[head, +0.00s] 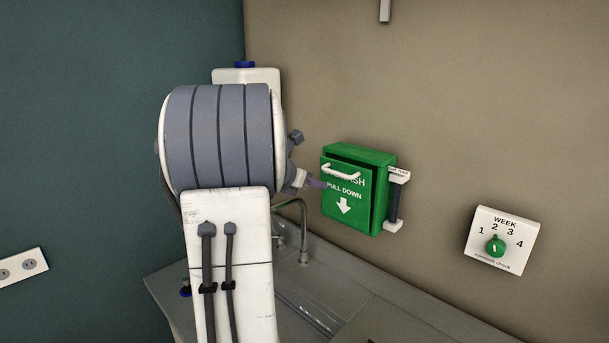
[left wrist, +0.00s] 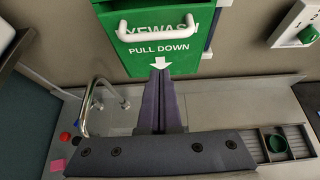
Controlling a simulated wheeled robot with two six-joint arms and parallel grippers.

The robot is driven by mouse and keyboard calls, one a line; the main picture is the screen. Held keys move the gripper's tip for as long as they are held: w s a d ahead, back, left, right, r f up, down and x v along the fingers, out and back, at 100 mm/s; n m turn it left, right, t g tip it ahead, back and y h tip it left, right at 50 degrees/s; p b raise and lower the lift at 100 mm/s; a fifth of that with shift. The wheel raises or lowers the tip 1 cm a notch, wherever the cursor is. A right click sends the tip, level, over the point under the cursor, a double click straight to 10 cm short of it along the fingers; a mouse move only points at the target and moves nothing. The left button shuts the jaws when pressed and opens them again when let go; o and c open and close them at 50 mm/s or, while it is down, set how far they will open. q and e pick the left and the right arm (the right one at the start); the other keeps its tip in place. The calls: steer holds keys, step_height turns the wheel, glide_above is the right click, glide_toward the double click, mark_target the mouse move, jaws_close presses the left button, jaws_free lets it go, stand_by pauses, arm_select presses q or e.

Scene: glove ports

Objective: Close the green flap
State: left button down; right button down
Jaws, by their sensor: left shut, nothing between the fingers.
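The green flap (head: 345,200) is the front of a green eyewash box (head: 360,154) on the beige wall. It has a white handle near its top, the words "PULL DOWN" and a white arrow. In the head view a dark gap shows along its top, so it looks slightly ajar, nearly upright. In the left wrist view the flap (left wrist: 150,60) is straight ahead. My left gripper (head: 318,184) is at the flap's left side, its fingers shut and empty. In the wrist view the fingertips (left wrist: 160,76) overlap the arrow; I cannot tell whether they touch. My right gripper is out of view.
A grey counter (head: 385,325) with a curved tap (head: 303,230) lies below the box. A white week dial (head: 503,240) is on the wall to the right. A tray with a green cup (left wrist: 277,143) shows at right in the wrist view. An outlet plate (head: 22,265) is at left.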

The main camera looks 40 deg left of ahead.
arm_select(q)
steer(key=shift+w+a+r+p, duration=0.1)
steer(key=shift+w+r+p, duration=0.2)
steer(key=shift+w+p, duration=0.5)
steer(key=shift+w+r+p, duration=0.25)
steer(key=shift+w+p, duration=0.05)
steer(key=shift+w, duration=0.9)
steer(key=shift+w+r+p, duration=0.25)
steer(key=shift+w+p, duration=0.05)
steer(key=shift+w, duration=0.3)
steer(key=shift+w+r+p, duration=0.25)
steer(key=shift+w+p, duration=0.05)
steer(key=shift+w, duration=0.25)
steer(key=shift+s+f, duration=0.1)
